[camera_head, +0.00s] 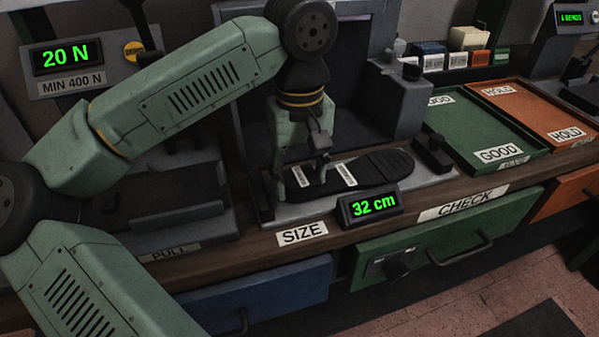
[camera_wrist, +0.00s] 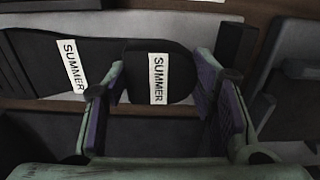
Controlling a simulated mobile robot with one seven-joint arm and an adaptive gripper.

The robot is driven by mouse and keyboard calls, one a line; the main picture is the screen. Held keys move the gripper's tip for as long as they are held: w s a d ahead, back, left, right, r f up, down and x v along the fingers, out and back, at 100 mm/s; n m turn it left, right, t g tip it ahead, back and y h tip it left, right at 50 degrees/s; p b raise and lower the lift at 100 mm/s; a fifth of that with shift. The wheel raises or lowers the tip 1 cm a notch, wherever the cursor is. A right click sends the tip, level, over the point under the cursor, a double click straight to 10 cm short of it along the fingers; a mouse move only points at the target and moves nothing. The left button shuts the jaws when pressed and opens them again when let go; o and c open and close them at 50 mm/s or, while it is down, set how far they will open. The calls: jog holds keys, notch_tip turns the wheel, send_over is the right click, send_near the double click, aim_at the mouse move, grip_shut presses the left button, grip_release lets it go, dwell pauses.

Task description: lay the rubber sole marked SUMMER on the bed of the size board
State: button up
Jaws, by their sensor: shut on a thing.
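The black rubber sole (camera_head: 385,168) lies flat, lengthwise along the bed of the size board (camera_head: 438,181), its rounded toe toward the right. A white SUMMER label (camera_wrist: 74,67) shows on it in the wrist view. A dark heel-end piece (camera_wrist: 180,75) has its own SUMMER label and sits between my fingers; I cannot tell if it is joined to the sole. My gripper (camera_head: 300,172) points down over the left end of the board and is shut on this heel end; it also shows in the wrist view (camera_wrist: 160,105). The board's display (camera_head: 371,205) reads 32 cm.
A dark stop block (camera_head: 433,157) stands at the board's right end. Beyond are a green GOOD tray (camera_head: 535,150) and an orange HOLD tray (camera_head: 570,112). At left is the PULL station (camera_head: 180,205), whose display (camera_head: 67,57) reads 20 N.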

jog(key=shift+f, duration=0.15)
jog(key=o, duration=1.5)
jog(key=o, duration=0.4)
jog(key=shift+r+p, duration=2.3)
jog(key=shift+r, duration=1.3)
